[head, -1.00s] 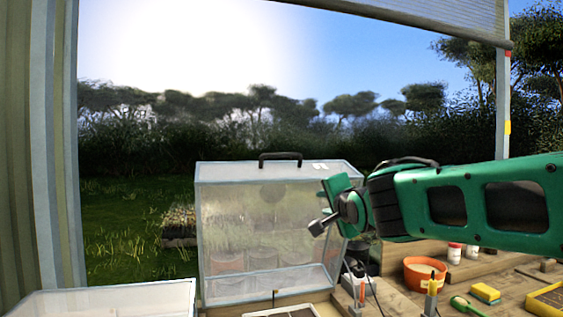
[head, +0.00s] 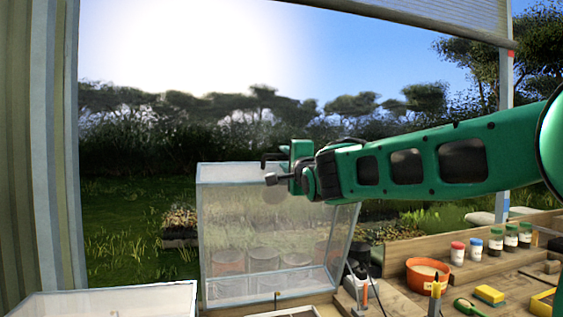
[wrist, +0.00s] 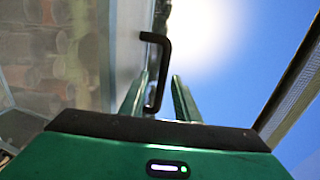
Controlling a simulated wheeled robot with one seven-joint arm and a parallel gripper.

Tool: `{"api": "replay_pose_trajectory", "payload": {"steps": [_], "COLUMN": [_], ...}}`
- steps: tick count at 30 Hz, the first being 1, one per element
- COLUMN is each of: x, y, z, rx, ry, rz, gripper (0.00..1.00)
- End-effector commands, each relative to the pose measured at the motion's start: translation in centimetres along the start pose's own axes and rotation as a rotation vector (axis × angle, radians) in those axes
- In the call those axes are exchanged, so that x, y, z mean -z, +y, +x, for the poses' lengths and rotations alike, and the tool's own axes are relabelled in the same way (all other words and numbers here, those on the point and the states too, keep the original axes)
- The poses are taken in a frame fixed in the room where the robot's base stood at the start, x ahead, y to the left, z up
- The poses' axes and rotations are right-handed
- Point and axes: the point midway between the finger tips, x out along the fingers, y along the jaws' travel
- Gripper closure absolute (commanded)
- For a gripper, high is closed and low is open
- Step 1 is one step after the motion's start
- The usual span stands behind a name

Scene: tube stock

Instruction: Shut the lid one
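The clear-walled cover (head: 225,215) with pale edges stands upright at the middle of the head view, with several pots seen through its front. Its black handle (head: 266,160) is on top, largely hidden by my gripper (head: 281,167) at the cover's upper edge. In the wrist view the bent black handle (wrist: 157,70) reaches down between the two green fingers of my gripper (wrist: 158,98). The fingers are apart, with a gap beside the handle, so the gripper looks open around it. Whether a finger touches the handle is unclear.
A white-rimmed clear box (head: 110,302) stands at lower left. On the bench at right are an orange bowl (head: 428,275), several small jars (head: 475,249), a yellow sponge (head: 489,294) and a green scoop (head: 468,308). A striped curtain (head: 35,150) hangs at left.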

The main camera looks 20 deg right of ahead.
Motion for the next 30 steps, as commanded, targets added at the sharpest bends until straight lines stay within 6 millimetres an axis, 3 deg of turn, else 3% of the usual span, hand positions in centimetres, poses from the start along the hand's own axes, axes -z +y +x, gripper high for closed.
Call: {"api": "replay_pose_trajectory", "payload": {"steps": [6, 17, 21, 30], "x": [0.0, 0.0, 0.0, 0.0], "y": [0.0, 0.0, 0.0, 0.2], "z": [1.8, 2.1, 2.1, 2.0], "rx": [0.000, 0.000, 0.000, -0.003], "ry": [0.000, 0.000, 0.000, -0.001], "rz": [0.000, -0.001, -0.001, -0.001], "gripper": [0.71, 0.71, 1.00, 1.00]}}
